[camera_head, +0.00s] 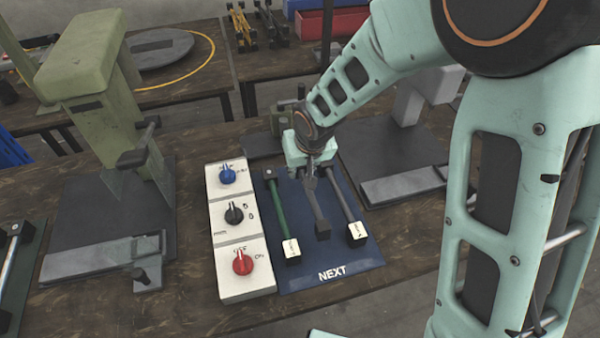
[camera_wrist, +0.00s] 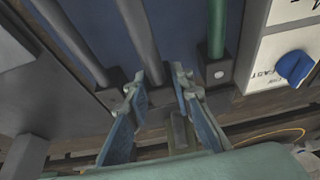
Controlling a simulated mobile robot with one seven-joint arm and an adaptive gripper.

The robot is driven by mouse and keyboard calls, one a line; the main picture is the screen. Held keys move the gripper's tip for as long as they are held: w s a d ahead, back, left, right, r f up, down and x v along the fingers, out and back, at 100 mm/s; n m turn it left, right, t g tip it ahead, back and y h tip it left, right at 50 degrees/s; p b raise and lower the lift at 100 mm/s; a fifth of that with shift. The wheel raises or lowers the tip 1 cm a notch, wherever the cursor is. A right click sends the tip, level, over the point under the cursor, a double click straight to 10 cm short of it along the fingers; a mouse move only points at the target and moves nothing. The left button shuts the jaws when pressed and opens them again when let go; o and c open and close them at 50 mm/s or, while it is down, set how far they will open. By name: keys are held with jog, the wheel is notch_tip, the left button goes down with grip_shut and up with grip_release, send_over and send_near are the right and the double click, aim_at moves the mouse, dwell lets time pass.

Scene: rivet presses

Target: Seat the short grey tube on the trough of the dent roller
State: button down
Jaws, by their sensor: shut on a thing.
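My gripper (camera_head: 312,172) is over the far end of a blue mat marked NEXT and is shut on the middle grey tube (camera_head: 318,205). In the wrist view, this tube (camera_wrist: 147,45) runs away from between the fingertips (camera_wrist: 160,88). Its near end in the head view lies above or on the mat; any gap under it cannot be told. Another grey tube (camera_head: 342,200) lies to its right, with a white block at its near end. I cannot tell for sure which machine is the dent roller, and no trough is clearly visible.
A green tube (camera_head: 273,205) lies left of the held tube on the blue mat (camera_head: 300,262). A white panel with knobs (camera_head: 226,206) stands beside it. A green press (camera_head: 90,75) is at left and a grey-based machine (camera_head: 385,165) at right. A small dark-green device (camera_head: 292,118) sits behind my gripper.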

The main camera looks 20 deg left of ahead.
jog(key=b+x, duration=0.2)
jog(key=shift+s+d+f, duration=0.1)
jog(key=shift+f, duration=0.5)
jog(key=shift+s+f, duration=0.1)
jog(key=shift+f+b, duration=0.15)
jog(key=shift+b, duration=0.15)
jog(key=c, duration=1.7)
grip_release()
jog(key=p+v, duration=0.1)
jog(key=v, duration=0.2)
jog(key=p+v, duration=0.1)
jog(key=v, duration=0.2)
jog(key=w+v, duration=0.1)
jog(key=v, duration=0.2)
jog(key=shift+d+r+p, duration=0.25)
jog(key=shift+r+p, duration=0.1)
jog(key=shift+p, duration=0.05)
jog(key=shift+v, duration=0.8)
